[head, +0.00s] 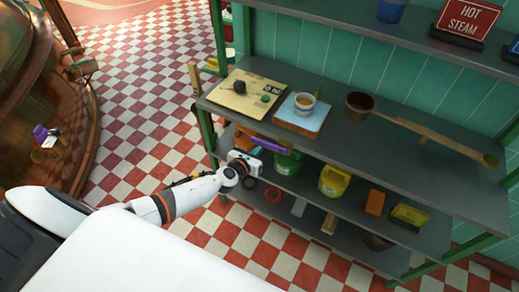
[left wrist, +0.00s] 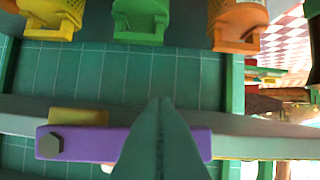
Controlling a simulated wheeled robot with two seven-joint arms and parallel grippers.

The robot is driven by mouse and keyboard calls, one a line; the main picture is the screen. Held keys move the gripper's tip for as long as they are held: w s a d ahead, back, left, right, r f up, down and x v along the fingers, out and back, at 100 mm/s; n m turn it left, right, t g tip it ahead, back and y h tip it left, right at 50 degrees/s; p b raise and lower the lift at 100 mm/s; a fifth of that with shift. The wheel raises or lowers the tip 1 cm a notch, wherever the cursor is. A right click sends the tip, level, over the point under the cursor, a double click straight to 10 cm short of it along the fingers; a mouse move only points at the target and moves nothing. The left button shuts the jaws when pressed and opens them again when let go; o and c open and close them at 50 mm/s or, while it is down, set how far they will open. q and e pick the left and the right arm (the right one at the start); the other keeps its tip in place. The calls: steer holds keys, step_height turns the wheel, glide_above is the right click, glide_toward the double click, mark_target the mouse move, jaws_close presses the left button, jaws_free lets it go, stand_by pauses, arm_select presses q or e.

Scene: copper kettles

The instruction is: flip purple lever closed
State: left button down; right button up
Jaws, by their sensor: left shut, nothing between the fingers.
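A purple lever (head: 268,145) shows in the head view at the left end of the shelf unit, just below the upper shelf. In the left wrist view the purple lever (left wrist: 95,142) lies nearly level across the lower middle, with a hex bolt (left wrist: 48,146) at its left end. My left gripper (head: 247,156) is at the lever in the head view. In the left wrist view its shut fingers (left wrist: 161,105) cover part of the lever, with nothing between them. I cannot tell whether they touch it. My right gripper is out of view.
A metal shelf unit (head: 345,134) holds a board, a cup on a tray and a long-handled ladle on top. Green (head: 287,163) and yellow (head: 334,181) buckets stand below. A copper kettle (head: 35,90) with a small purple part (head: 40,132) is at left. Checkered floor lies between.

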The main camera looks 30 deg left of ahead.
arm_select(q)
steer(key=shift+a+r+p, duration=0.1)
steer(key=shift+r+p, duration=0.2)
steer(key=shift+r, duration=0.1)
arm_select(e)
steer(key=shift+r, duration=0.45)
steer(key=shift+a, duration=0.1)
